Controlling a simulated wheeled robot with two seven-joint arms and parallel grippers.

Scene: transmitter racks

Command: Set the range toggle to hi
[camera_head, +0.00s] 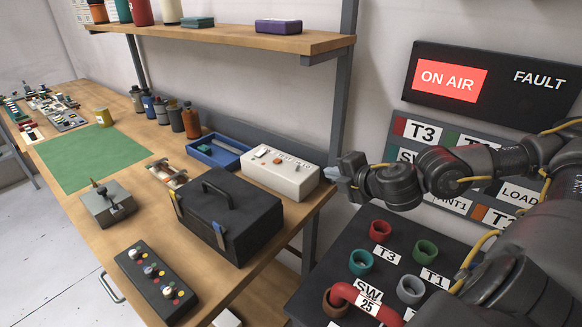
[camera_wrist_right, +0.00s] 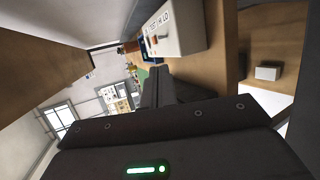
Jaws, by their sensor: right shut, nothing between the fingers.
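A white box (camera_head: 279,171) with small switches and indicators on its top stands at the table's right end in the head view. It also shows in the right wrist view (camera_wrist_right: 184,32), turned sideways, with a red-orange switch (camera_wrist_right: 154,39) and a label strip with small lettering, partly readable as HI and LO. The toggle's exact position is too small to tell. My right gripper (camera_head: 338,178) is shut and empty, just right of the white box and apart from it. My left gripper is not in view.
A black case (camera_head: 228,215) with a handle stands in front of the white box, and a blue tray (camera_head: 217,150) lies behind it. A shelf (camera_head: 230,38) hangs above. A dark panel (camera_head: 335,250) with coloured sockets stands to the right, below an ON AIR sign (camera_head: 447,77).

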